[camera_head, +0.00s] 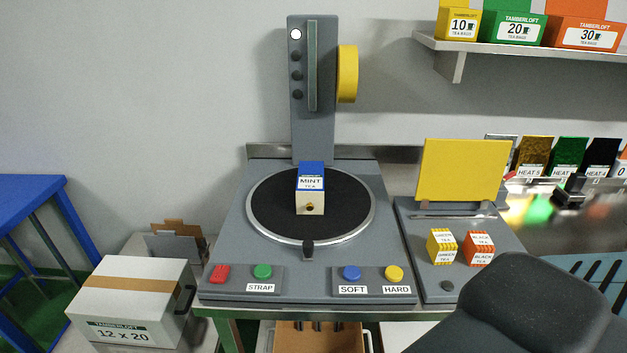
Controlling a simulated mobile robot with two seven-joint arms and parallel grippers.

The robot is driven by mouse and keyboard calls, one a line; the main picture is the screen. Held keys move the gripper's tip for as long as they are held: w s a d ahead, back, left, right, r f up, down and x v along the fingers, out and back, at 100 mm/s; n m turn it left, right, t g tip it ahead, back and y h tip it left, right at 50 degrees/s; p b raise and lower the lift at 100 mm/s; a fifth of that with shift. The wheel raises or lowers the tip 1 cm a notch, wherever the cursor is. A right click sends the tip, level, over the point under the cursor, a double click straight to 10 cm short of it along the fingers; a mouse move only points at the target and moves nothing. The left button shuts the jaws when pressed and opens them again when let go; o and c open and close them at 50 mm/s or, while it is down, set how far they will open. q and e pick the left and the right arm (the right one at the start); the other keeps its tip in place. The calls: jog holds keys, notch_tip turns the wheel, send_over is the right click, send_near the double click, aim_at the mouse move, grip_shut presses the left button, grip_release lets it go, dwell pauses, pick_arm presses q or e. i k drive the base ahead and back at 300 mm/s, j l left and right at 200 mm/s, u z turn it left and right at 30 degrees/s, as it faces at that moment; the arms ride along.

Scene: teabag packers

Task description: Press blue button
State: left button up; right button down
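The blue button (352,273) sits on the front panel of the grey machine (225,245), above the SOFT label. A yellow button (394,273) is to its right, above the HARD label. A green button (263,271) and a red button (219,273) are on the left panel, with a STRAP label. A blue-topped mint tea box (310,190) stands upright on the black round turntable (270,205). Neither gripper shows in the head view. A dark rounded shape at the bottom right looks like part of my arm.
A grey column (297,110) with a yellow wheel (347,74) rises behind the turntable. Yellow (441,247) and orange (479,249) tea boxes stand on the right side plate. A white carton (130,295) is at left. The space over the front buttons is clear.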

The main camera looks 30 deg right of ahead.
aim_at(351, 273)
jog(key=z, duration=1.4)
